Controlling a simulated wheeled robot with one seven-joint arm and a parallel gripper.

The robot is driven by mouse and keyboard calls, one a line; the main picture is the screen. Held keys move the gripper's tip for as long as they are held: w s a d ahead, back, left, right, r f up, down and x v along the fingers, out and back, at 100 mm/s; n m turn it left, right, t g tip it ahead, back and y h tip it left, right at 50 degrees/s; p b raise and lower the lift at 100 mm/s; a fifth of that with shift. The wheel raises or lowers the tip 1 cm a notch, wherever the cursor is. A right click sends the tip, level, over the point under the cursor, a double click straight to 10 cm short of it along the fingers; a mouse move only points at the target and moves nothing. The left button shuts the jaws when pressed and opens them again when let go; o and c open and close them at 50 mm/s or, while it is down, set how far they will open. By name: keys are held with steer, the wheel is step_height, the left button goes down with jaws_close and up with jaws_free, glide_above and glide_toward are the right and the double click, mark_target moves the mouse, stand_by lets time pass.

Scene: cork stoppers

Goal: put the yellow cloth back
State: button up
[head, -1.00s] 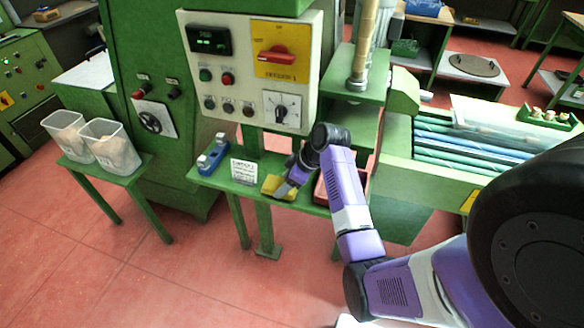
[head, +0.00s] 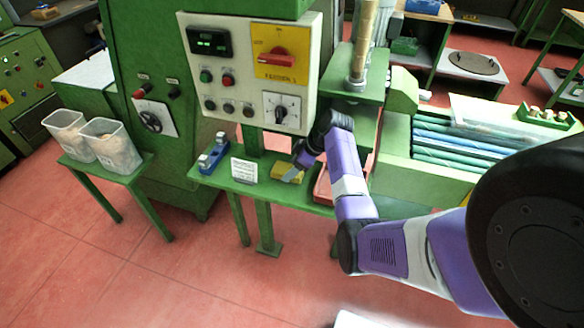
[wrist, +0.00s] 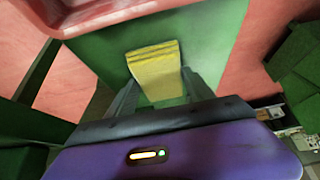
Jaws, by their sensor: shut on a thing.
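The yellow cloth (head: 287,171) is a small folded pad over the narrow green shelf (head: 228,184) below the control panel. In the wrist view the cloth (wrist: 155,70) sits between the two fingers of my gripper (wrist: 158,84), which is shut on it. In the head view my gripper (head: 294,174) comes down from the upper right and partly covers the cloth. I cannot tell whether the cloth touches the shelf. The red tray (head: 323,190) lies just right of the cloth; its rim also shows in the wrist view (wrist: 100,17).
A white label card (head: 243,170) stands left of the cloth, and a blue holder (head: 211,155) sits further left. The control panel (head: 250,75) rises behind the shelf. Two clear bins (head: 110,147) stand on a side table at left. The red floor in front is open.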

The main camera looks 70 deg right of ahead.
steer(key=shift+f, duration=0.1)
steer(key=o, duration=1.2)
steer(key=b+v, duration=0.1)
steer(key=v, duration=1.1)
steer(key=shift+s, duration=0.1)
